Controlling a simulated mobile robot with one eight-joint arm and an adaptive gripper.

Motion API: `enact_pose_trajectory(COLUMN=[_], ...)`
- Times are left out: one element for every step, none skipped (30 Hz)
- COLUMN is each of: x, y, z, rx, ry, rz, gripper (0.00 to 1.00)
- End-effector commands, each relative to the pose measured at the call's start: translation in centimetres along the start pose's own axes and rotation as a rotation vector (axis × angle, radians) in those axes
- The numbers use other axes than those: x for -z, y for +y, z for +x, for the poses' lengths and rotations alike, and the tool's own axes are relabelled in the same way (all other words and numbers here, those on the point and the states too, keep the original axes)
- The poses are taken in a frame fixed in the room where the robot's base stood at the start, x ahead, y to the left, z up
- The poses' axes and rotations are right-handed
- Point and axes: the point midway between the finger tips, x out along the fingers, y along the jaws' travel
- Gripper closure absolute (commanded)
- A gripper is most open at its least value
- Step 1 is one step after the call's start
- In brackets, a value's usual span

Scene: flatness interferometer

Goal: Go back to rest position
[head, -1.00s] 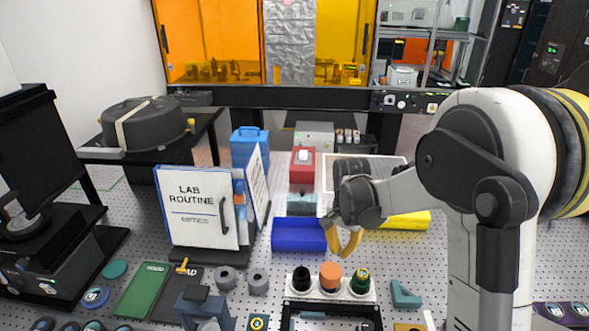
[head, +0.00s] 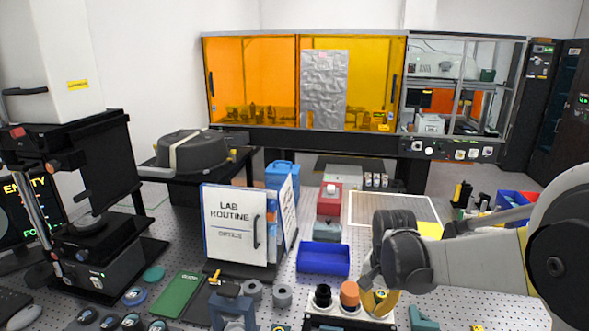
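My gripper (head: 378,300) is at the lower middle right in the head view, at the end of my white and grey arm. It points down in front of the right end of a white holder with capped bottles. The black-capped bottle (head: 322,295) and orange-capped bottle (head: 349,294) stand just left of the fingers.
A blue bin (head: 323,258) lies behind the bottles. A lab routine binder (head: 235,225) stands left of it, with a red box (head: 329,200) behind. Grey rings (head: 282,296) and a green board (head: 178,297) lie on the perforated table. A black instrument (head: 95,215) stands at left.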

Motion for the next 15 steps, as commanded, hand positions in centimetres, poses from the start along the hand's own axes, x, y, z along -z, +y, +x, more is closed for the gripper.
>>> enact_pose_trajectory(x=[-0.5, -0.8, -1.1, -1.4, -1.7, -2.2, -2.6, -3.0, -3.8, -4.3, -5.0, -5.9, -6.6, -7.3, -8.2], y=[0.3, 0.5, 0.8, 0.9, 1.1, 1.4, 1.7, 2.0, 2.5, 2.9, 3.3, 3.9, 4.4, 4.9, 5.5], z=[-0.1, -0.4, -0.7, -0.9, -1.2, -1.5, -1.7, -1.9, -2.2, -2.4, -2.5, -2.6, -2.6, -2.6, -2.5], rx=[0.008, 0.014, 0.022, 0.028, 0.034, 0.044, 0.051, 0.059, 0.069, 0.078, 0.087, 0.099, 0.107, 0.115, 0.124], ry=[0.012, 0.021, 0.032, 0.043, 0.053, 0.069, 0.081, 0.096, 0.116, 0.135, 0.154, 0.182, 0.203, 0.226, 0.255], rz=[-0.016, -0.028, -0.044, -0.058, -0.072, -0.093, -0.109, -0.129, -0.155, -0.177, -0.202, -0.236, -0.263, -0.289, -0.323], gripper=[1.00, 1.00, 1.00, 1.00, 1.00, 1.00, 1.00, 1.00, 1.00, 1.00, 1.00, 1.00, 1.00, 1.00, 1.00])
